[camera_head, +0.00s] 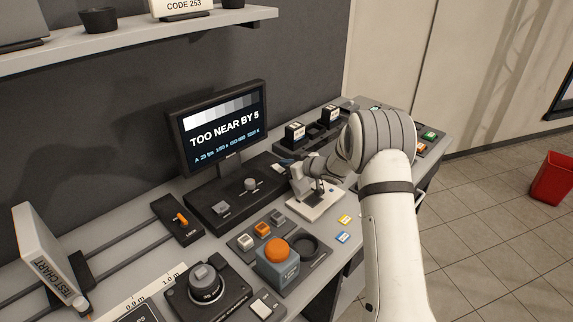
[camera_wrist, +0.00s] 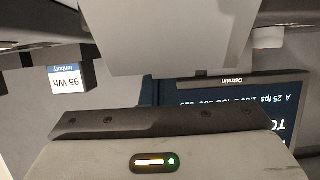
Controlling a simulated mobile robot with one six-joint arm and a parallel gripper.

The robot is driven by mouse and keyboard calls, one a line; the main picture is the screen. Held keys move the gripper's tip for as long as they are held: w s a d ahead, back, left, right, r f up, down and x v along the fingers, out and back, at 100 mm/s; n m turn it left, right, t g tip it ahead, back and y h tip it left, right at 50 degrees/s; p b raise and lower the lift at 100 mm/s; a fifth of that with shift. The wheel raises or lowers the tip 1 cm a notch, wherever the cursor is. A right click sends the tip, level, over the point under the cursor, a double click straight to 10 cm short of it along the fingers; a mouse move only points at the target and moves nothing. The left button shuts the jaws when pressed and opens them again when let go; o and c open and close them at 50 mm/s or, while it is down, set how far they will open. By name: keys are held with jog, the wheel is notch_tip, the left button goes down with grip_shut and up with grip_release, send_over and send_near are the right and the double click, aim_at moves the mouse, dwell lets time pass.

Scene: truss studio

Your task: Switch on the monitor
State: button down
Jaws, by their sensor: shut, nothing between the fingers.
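The monitor (camera_head: 222,125) stands on a dark base at the back of the bench. Its screen is lit and reads "TOO NEAR BY 5" under a row of grey bars. In the wrist view the monitor (camera_wrist: 240,92) shows upside down at the right, partly covered by my gripper's parts. My gripper (camera_head: 284,163) is shut and empty, in front and to the right of the monitor. I cannot tell whether its tip touches anything. The dark base carries a round knob (camera_head: 250,184) and a small grey button (camera_head: 221,208).
Dark battery blocks (camera_head: 295,133) stand behind my wrist; one label (camera_wrist: 67,79) reads 95 Wh. An orange dome button (camera_head: 278,250) on a blue box, an orange-lever switch (camera_head: 181,218) and a test chart box (camera_head: 45,255) occupy the bench. A shelf (camera_head: 140,40) hangs above.

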notch_tip(320, 180, up, 4)
jog(key=shift+s+d+f+p, duration=0.1)
jog(key=shift+s+f+p, duration=0.1)
jog(key=shift+p, duration=1.05)
jog(key=s+d+b, duration=0.3)
jog(key=s+d, duration=0.4)
jog(key=shift+r, duration=0.15)
